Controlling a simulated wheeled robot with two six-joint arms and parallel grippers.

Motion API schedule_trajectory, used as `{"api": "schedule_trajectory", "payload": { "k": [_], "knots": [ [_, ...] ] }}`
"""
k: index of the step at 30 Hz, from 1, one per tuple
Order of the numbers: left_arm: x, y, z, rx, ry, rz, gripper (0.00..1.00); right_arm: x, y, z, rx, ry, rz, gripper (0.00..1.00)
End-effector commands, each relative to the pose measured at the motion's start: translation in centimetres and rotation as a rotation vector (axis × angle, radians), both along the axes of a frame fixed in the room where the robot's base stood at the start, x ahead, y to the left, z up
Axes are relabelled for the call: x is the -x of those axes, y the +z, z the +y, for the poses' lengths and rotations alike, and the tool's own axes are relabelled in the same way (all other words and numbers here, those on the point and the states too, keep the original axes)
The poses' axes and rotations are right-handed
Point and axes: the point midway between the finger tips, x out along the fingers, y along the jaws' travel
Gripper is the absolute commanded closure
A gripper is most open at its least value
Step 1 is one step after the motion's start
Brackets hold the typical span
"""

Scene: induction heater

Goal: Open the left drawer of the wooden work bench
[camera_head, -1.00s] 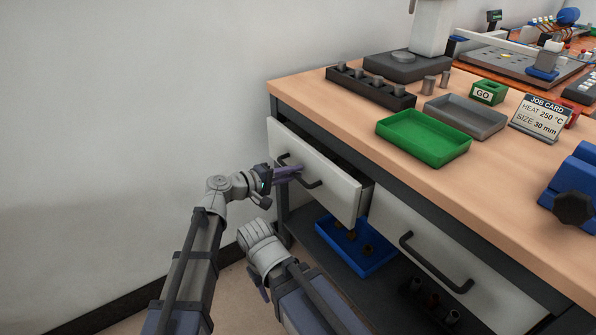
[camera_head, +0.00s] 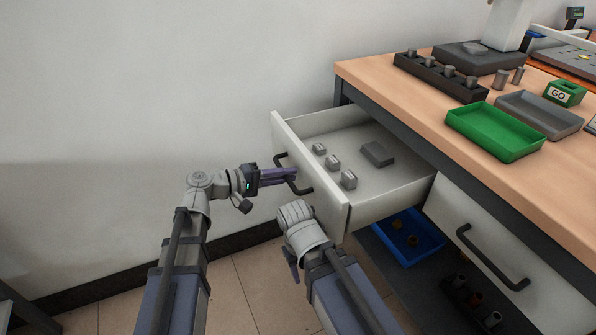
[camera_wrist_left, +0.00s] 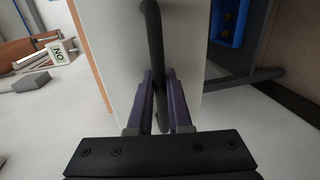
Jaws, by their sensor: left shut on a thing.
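The left drawer (camera_head: 342,215) of the work bench stands well open in the head view, its white front away from the bench and its inside in sight. Its dark bar handle (camera_head: 281,160) is on the front. My left gripper (camera_head: 293,175) is shut on this handle. In the left wrist view the handle (camera_wrist_left: 153,45) runs down between the two purple fingers (camera_wrist_left: 160,85), in front of the drawer front (camera_wrist_left: 115,50). My right gripper (camera_head: 291,263) is below the drawer front, apart from it. Its fingers are mostly hidden behind its wrist.
Small metal blocks (camera_head: 333,162) and a dark grey block (camera_head: 378,153) lie in the drawer. The right drawer (camera_head: 450,220) is shut. A blue tray (camera_head: 410,250) stands on the shelf below. Green (camera_head: 490,135) and grey trays (camera_head: 535,112) are on the bench top. Floor to the left is free.

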Motion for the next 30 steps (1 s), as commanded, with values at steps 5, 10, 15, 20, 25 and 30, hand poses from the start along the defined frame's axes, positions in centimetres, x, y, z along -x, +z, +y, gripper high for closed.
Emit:
{"api": "schedule_trajectory", "payload": {
  "k": [5,10,15,20,25,30],
  "knots": [
    [0.28,-0.05,0.55,-0.002,-0.002,0.0,1.0,0.0,-0.02,0.0,0.0,0.0,0.0,0.5],
    [0.29,-0.05,0.6,-0.002,-0.002,0.0,1.0,0.0,-0.02,0.0,0.0,0.0,0.0,0.5],
    [0.28,-0.05,0.59,-0.002,-0.002,0.0,1.0,0.0,-0.02,0.0,0.0,0.0,0.0,0.5],
    [0.26,-0.04,0.59,-0.001,-0.002,0.0,0.66,0.0,-0.01,0.0,0.0,0.0,0.0,0.5],
    [0.23,-0.02,0.58,0.0,-0.001,0.0,0.53,0.0,-0.01,0.0,0.0,0.0,0.0,0.5],
    [0.24,0.0,0.62,0.0,-0.001,0.0,0.53,0.0,0.01,0.0,0.0,0.0,0.0,0.5]
  ]
}}
